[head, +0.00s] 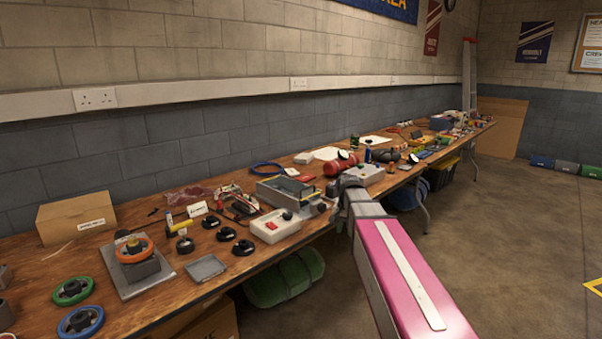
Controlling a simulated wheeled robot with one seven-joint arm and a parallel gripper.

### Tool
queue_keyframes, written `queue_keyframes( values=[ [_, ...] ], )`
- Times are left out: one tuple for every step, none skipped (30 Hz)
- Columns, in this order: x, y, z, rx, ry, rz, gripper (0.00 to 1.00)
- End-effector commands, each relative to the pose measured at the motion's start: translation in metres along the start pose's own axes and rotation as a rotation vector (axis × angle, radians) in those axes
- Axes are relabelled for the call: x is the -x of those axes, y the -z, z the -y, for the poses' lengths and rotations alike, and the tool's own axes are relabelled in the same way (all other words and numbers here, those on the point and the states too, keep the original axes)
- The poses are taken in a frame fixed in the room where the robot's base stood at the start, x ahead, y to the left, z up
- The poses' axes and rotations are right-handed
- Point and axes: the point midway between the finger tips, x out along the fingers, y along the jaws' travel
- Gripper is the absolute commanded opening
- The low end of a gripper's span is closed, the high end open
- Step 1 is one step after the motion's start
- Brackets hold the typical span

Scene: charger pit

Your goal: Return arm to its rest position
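My arm, with its magenta link and white strip, reaches from the bottom right up to the front edge of the long wooden workbench (160,299). My gripper (338,187) seems to be the dark grey part at the arm's far end, seen small against the bench top. Its fingers cannot be made out, so I cannot tell whether it is open or holds anything. It appears beside a grey box (362,174) and a red cylinder (341,164); contact cannot be judged.
The bench runs along the wall, crowded with handwheels, a grey metal tray (285,191), a white box with a red switch (277,226) and a cardboard box (76,218). The floor (520,230) at right is largely clear.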

Motion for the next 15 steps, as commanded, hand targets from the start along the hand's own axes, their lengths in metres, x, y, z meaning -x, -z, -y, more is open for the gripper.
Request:
queue_keyframes(
  values=[
    [-0.018,-0.017,-0.011,0.032,-0.002,0.004,0.32],
    [-0.028,-0.023,-0.016,0.053,-0.002,0.004,0.32],
    [-0.04,-0.031,-0.022,0.081,-0.002,0.004,0.32],
    [-0.05,-0.038,-0.027,0.102,-0.002,0.004,0.32],
    [-0.058,-0.045,-0.031,0.123,-0.002,0.004,0.32],
    [-0.07,-0.054,-0.037,0.152,-0.002,0.004,0.32],
    [-0.078,-0.061,-0.042,0.174,-0.001,0.003,0.32],
    [-0.087,-0.068,-0.047,0.195,-0.001,0.004,0.32],
    [-0.097,-0.077,-0.053,0.224,-0.001,0.003,0.32],
    [-0.105,-0.085,-0.058,0.245,-0.001,0.004,0.32],
    [-0.112,-0.092,-0.062,0.266,-0.001,0.002,0.32],
    [-0.121,-0.101,-0.068,0.293,-0.001,0.003,0.32],
    [-0.127,-0.107,-0.072,0.313,-0.001,0.002,0.32],
    [-0.133,-0.114,-0.076,0.331,-0.001,0.002,0.32],
    [-0.139,-0.121,-0.081,0.353,0.0,0.001,0.32]
  ],
)
